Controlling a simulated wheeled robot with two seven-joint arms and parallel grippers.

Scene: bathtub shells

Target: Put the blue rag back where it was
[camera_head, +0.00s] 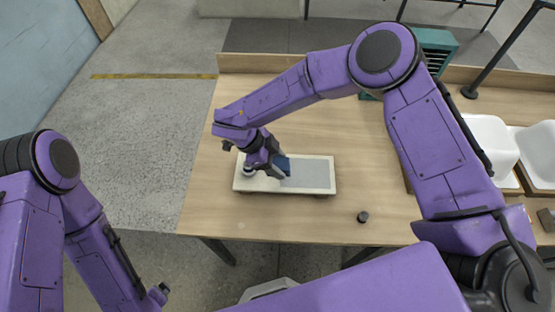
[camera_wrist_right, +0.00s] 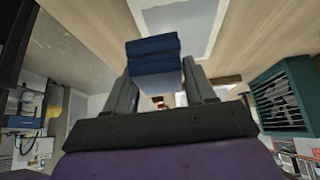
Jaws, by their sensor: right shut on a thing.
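The blue rag (camera_head: 283,164) is a dark blue folded cloth at the tip of my right gripper (camera_head: 274,170), over the left half of a white tray with a grey panel (camera_head: 312,175). In the right wrist view the rag (camera_wrist_right: 153,56) sits between the two fingers of my right gripper (camera_wrist_right: 156,82), which are shut on it. The tray surface (camera_wrist_right: 178,22) shows beyond the rag there. I cannot tell whether the rag touches the tray. My left gripper (camera_head: 157,296) hangs low at the left, off the table; its fingers are too small to read.
The tray lies on a wooden table (camera_head: 300,220). A small dark cylinder (camera_head: 362,216) stands near the front edge. White shells (camera_head: 490,145) sit at the right. A teal crate (camera_head: 436,48) is at the back right, behind my right arm. The table's left part is clear.

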